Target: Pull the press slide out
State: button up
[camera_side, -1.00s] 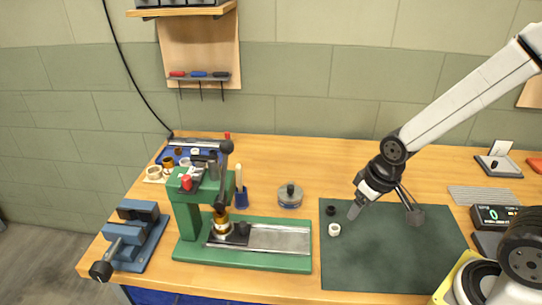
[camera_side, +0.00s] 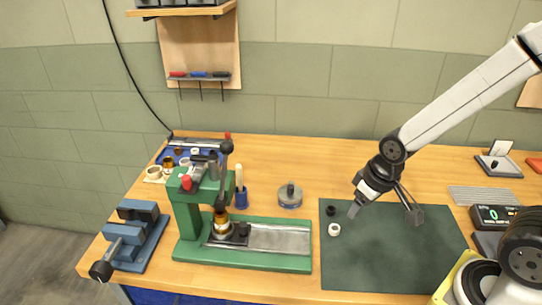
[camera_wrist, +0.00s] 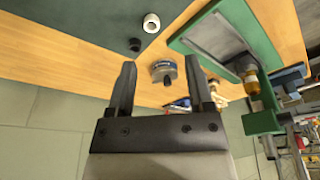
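The green press (camera_side: 187,222) stands on the left part of the bench, its base running to the right. The press slide (camera_side: 232,236) is a grey plate with a brass part (camera_side: 221,222) and a dark knob (camera_side: 243,229), at the left end of a metal track (camera_side: 280,239), under the ram. My gripper (camera_side: 383,211) is above the dark mat, well right of the press, open and empty. In the wrist view my gripper (camera_wrist: 158,82) has its fingers wide apart with nothing between them. The press also shows there, at upper right (camera_wrist: 262,119).
A round grey lidded pot (camera_side: 290,195) stands behind the track's right end. A white ring (camera_side: 334,229) and a black ring (camera_side: 331,210) lie on the mat (camera_side: 390,260). A blue vise (camera_side: 136,238) is left of the press. The mat's middle is clear.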

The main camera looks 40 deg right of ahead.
jog(key=w+a+n+t, duration=0.1)
jog(key=w+n+t, duration=0.1)
jog(key=w, duration=0.5)
jog(key=n+t+y, duration=0.2)
jog(key=n+y, duration=0.4)
jog(key=n, duration=0.1)
send_near(243, 224)
jog(key=w+f, duration=0.1)
jog(key=f, duration=0.1)
jog(key=shift+w+a+r, duration=0.15)
jog(key=shift+w+a, duration=0.05)
jog(key=shift+a, duration=0.25)
jog(key=shift+x, duration=3.9)
jog(key=shift+s, duration=0.1)
jog(key=shift+c, duration=0.2)
grip_shut()
